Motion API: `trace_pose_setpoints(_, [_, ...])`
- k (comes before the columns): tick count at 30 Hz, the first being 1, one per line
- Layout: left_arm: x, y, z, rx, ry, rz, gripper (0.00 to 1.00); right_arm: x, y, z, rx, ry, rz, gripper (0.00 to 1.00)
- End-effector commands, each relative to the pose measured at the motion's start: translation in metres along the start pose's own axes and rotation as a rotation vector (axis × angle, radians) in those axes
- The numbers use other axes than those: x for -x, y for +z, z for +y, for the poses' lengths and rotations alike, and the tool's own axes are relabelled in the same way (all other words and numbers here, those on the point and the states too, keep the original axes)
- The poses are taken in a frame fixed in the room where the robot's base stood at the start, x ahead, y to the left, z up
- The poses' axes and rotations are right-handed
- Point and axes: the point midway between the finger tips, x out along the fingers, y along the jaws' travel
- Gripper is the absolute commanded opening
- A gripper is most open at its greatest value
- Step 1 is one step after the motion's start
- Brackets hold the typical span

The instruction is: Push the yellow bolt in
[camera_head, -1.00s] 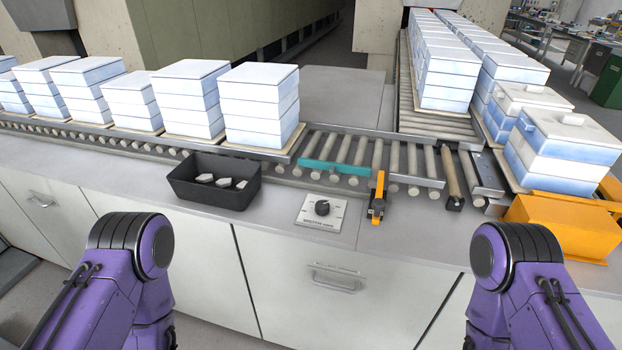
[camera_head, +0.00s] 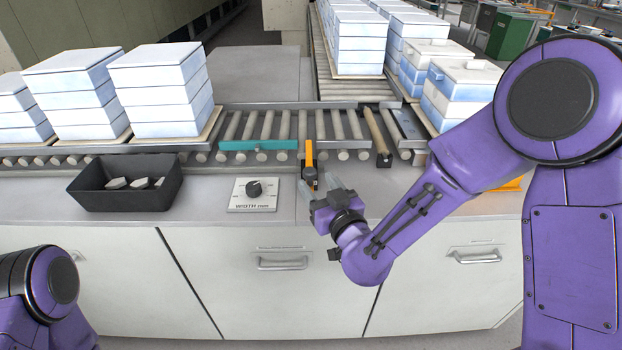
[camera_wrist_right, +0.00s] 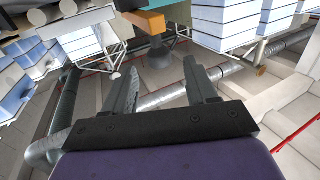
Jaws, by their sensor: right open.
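The yellow bolt (camera_head: 309,158) is an upright orange-yellow bar with dark parts at its lower end. It stands at the front edge of the roller conveyor, right of a teal bar. My right gripper (camera_head: 319,187) is open just in front of and below the bolt, its fingers pointing toward it. In the right wrist view an orange bar, apparently the bolt (camera_wrist_right: 150,22), shows beyond the gap between the spread fingers (camera_wrist_right: 160,85). Nothing is between the fingers, and I see no clear contact. My left gripper is out of view; only part of my left arm shows at lower left.
Stacked white-blue boxes (camera_head: 160,90) stand on the conveyor. An orange block (camera_head: 511,184) is partly hidden behind my right arm.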

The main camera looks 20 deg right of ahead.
Motion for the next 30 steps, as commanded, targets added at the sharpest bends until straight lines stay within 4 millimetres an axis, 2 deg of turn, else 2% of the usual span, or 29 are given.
trace_pose_setpoints(1, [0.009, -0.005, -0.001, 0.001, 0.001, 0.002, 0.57, -0.012, -0.006, 0.001, -0.002, 0.002, 0.0, 0.57])
trace_pose_setpoints(7, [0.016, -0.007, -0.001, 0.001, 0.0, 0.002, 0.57, -0.043, -0.004, 0.001, -0.002, 0.002, -0.001, 0.57])
trace_pose_setpoints(11, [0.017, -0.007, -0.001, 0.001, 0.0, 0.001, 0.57, -0.051, -0.003, 0.001, -0.001, 0.001, -0.001, 0.57])
trace_pose_setpoints(17, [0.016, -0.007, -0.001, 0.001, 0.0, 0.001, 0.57, -0.051, -0.002, 0.001, -0.001, 0.001, -0.002, 0.57])
trace_pose_setpoints(18, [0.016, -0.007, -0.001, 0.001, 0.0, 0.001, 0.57, -0.051, -0.002, 0.001, -0.001, 0.001, -0.001, 0.51])
trace_pose_setpoints(20, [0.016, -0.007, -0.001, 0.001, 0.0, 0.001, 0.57, -0.051, -0.002, 0.001, -0.001, 0.001, -0.001, 0.31])
trace_pose_setpoints(21, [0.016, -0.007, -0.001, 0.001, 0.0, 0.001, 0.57, -0.051, -0.002, 0.001, -0.001, 0.001, -0.001, 0.18])
trace_pose_setpoints(23, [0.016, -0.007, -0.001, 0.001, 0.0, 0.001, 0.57, -0.051, -0.002, 0.001, -0.001, 0.001, -0.001, 0.0])
trace_pose_setpoints(27, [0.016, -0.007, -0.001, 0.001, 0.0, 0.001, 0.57, -0.052, -0.002, 0.001, -0.001, 0.001, -0.001, 0.0])
trace_pose_setpoints(30, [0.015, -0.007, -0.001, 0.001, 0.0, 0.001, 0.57, -0.059, -0.002, 0.004, -0.001, 0.002, 0.0, 0.0])
